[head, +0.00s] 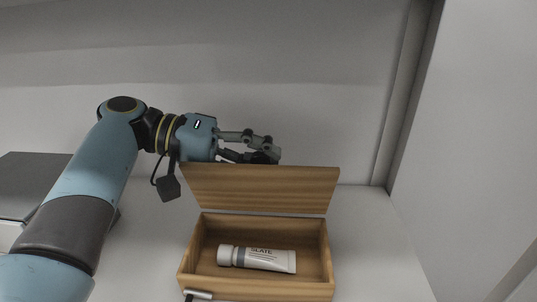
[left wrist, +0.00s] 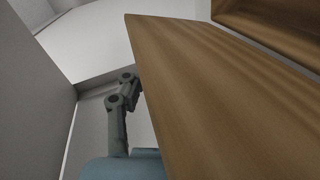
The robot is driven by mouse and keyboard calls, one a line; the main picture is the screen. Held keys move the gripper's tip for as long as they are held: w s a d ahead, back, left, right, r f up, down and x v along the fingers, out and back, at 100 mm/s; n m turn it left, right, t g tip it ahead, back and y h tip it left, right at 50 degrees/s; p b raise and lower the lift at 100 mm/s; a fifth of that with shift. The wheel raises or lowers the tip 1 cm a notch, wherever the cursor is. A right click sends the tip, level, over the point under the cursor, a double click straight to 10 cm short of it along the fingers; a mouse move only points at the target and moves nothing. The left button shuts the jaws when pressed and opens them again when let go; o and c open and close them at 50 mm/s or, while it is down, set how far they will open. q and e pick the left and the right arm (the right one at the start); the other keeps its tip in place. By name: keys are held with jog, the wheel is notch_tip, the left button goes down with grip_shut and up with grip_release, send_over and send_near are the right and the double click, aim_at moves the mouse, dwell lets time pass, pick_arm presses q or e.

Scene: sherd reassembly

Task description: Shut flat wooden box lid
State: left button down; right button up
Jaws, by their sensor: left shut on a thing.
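The flat wooden box (head: 326,255) stands open at the lower middle of the head view. Its lid (head: 262,190) is raised at the back, roughly upright. A white tube (head: 262,259) marked "SLATE" lies inside. My left gripper (head: 272,154) is at the lid's top edge, partly hidden behind it, shut on the lid. In the left wrist view the lid (left wrist: 215,90) fills the middle, with a gripper finger (left wrist: 120,98) along its left side and part of the box (left wrist: 270,28) at the upper right. The exact finger contact is hidden.
A pale surface (head: 365,235) is clear to the right of the box. A grey wall stands behind and a pale panel (head: 480,130) at the right. A dark grey flat-topped object (head: 35,180) is at the left.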

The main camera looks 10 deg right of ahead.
pick_arm(q)
jog(key=c, duration=1.4)
grip_release()
jog(key=shift+a+r, duration=0.15)
jog(key=shift+a, duration=0.15)
jog(key=shift+c, duration=0.2)
jog(key=shift+o, duration=1.1)
jog(key=shift+s+a, duration=0.15)
jog(key=shift+a, duration=0.15)
jog(key=shift+o, duration=1.2)
jog(key=shift+a, duration=0.1)
jog(key=shift+d, duration=0.3)
jog(key=shift+a, duration=0.1)
jog(key=v, duration=1.1)
jog(key=shift+a, duration=0.35)
pick_arm(e)
jog(key=shift+a, duration=0.2)
jog(key=shift+s, duration=0.15)
